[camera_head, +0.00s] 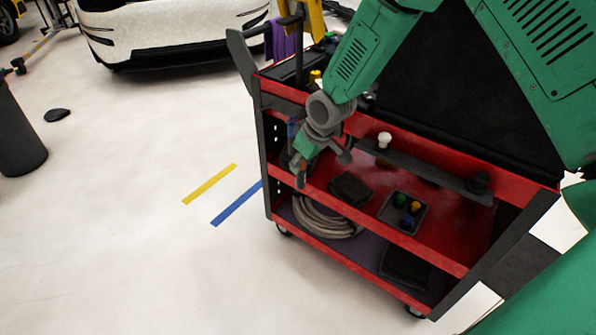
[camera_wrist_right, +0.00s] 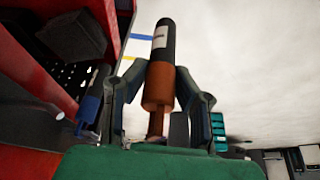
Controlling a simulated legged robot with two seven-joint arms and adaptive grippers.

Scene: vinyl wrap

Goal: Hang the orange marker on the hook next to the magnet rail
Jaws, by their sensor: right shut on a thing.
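My right gripper (camera_head: 318,158) is shut on the orange marker (camera_wrist_right: 159,86), at the left end of the red cart. In the right wrist view the marker stands between the two fingers (camera_wrist_right: 160,88), with an orange-brown lower part and a black upper part with a white label. In the head view only a small dark orange-brown end of the marker (camera_head: 299,181) shows below the fingers. A blue marker-like thing (camera_wrist_right: 92,104) is beside the left finger, near the cart. I cannot make out the hook or the magnet rail clearly. My left gripper is not in view.
The red cart (camera_head: 385,222) has a dark bar (camera_head: 430,174) across it, a small tray (camera_head: 403,212) with coloured items, a dark block (camera_head: 350,189) and a coiled hose (camera_head: 320,217). Yellow (camera_head: 209,184) and blue (camera_head: 237,204) tape mark open floor to the left.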

